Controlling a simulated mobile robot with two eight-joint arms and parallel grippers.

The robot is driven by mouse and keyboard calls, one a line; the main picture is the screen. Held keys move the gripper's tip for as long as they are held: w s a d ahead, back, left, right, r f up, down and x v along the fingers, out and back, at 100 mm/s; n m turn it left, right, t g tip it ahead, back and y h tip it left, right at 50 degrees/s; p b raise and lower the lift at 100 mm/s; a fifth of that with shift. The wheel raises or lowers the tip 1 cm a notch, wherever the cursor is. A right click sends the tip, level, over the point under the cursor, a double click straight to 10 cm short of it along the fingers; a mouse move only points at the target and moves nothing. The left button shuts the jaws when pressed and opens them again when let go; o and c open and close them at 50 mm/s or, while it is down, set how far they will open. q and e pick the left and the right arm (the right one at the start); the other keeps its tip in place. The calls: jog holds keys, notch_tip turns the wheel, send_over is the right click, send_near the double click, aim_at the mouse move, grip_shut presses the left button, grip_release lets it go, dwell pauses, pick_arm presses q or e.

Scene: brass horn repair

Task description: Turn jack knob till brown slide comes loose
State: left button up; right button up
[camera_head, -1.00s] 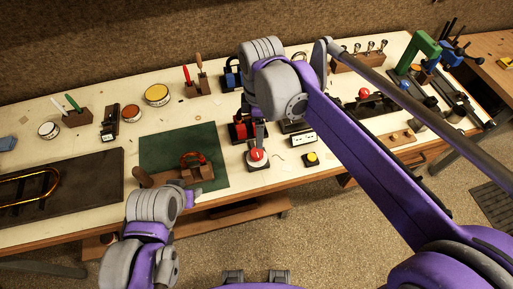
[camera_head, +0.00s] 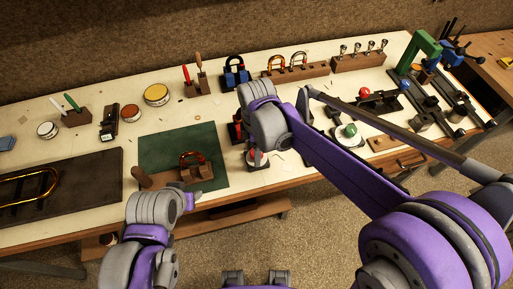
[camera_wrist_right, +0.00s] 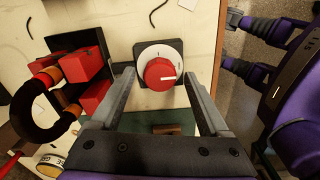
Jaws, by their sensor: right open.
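The jack knob is a red knob (camera_wrist_right: 160,74) with a white mark, on a white dial with a dark square base. In the wrist view it lies between the two spread fingers of my right gripper (camera_wrist_right: 158,90), which is open. In the head view the right gripper (camera_head: 256,150) is over the red knob (camera_head: 258,160) and partly hides it. The red jack (camera_wrist_right: 88,72) is left of the knob in the wrist view, with the dark brown U-shaped slide (camera_wrist_right: 25,108) at its red blocks. My left gripper (camera_head: 196,199) is near the green mat's front edge; its jaws are unclear.
A wooden block with a copper-coloured bow (camera_head: 192,160) stands on the green mat (camera_head: 215,150). A blue padlock-shaped piece (camera_head: 235,72) and a wooden rack (camera_head: 300,72) stand behind my right arm. A green knob (camera_head: 350,130) is to its right.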

grip_shut()
dwell(0.3)
pick_arm(q)
jog(key=shift+s+f+b, duration=0.3)
jog(key=shift+f+b, duration=0.25)
jog(key=shift+f, duration=0.25)
pick_arm(e)
jog(key=m, duration=0.5)
jog(key=shift+m, duration=0.3)
jog(key=m, duration=0.5)
jog(key=shift+b, duration=0.4)
jog(key=m, duration=0.5)
jog(key=shift+m, duration=0.4)
pick_arm(q)
jog(key=shift+s+f+b, duration=0.2)
jog(key=shift+f, duration=0.3)
jog(key=shift+s+f+b, duration=0.15)
jog(key=shift+f, duration=0.35)
pick_arm(e)
jog(key=m, duration=0.5)
jog(key=shift+m, duration=0.3)
